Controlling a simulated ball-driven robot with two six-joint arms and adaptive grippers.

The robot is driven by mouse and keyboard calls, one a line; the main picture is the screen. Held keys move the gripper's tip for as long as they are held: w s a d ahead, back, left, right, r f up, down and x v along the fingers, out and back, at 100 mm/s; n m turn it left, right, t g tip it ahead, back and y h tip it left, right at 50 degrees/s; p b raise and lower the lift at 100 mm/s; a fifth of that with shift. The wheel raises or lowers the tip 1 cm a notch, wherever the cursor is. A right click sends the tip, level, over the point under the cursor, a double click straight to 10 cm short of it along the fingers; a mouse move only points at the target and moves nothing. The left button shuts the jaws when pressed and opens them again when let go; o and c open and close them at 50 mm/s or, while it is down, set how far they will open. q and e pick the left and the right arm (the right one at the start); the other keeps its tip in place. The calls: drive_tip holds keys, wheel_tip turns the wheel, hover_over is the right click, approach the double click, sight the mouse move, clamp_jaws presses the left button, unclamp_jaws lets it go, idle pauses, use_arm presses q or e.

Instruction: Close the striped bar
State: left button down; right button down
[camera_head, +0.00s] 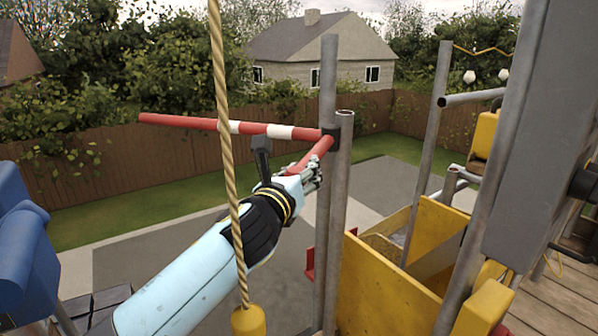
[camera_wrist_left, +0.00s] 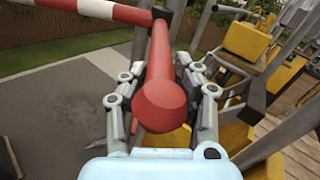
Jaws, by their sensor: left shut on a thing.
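The red-and-white striped bar (camera_head: 228,127) sticks out to the left from a black joint (camera_head: 331,138) on an upright grey pole. A short red lever (camera_head: 318,150) meets the bar at this joint and points towards me. My left gripper (camera_head: 306,179) is shut on the lever's near end. In the left wrist view, the gripper (camera_wrist_left: 160,105) has its fingers on both sides of the lever (camera_wrist_left: 160,75), whose round end faces me. The striped bar also shows at that view's top left (camera_wrist_left: 95,8). My right gripper is not in view.
A rope (camera_head: 222,110) hangs in front of my left forearm, with a yellow weight (camera_head: 248,321) at its bottom. Grey poles (camera_head: 427,150) and a yellow bin (camera_head: 385,285) stand to the right. Left of the bar is open air above paving.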

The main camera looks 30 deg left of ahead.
use_arm(q)
drive_tip(key=c, duration=1)
unclamp_jaws()
wheel_tip(320, 180, up, 10)
drive_tip(key=shift+f, duration=0.1)
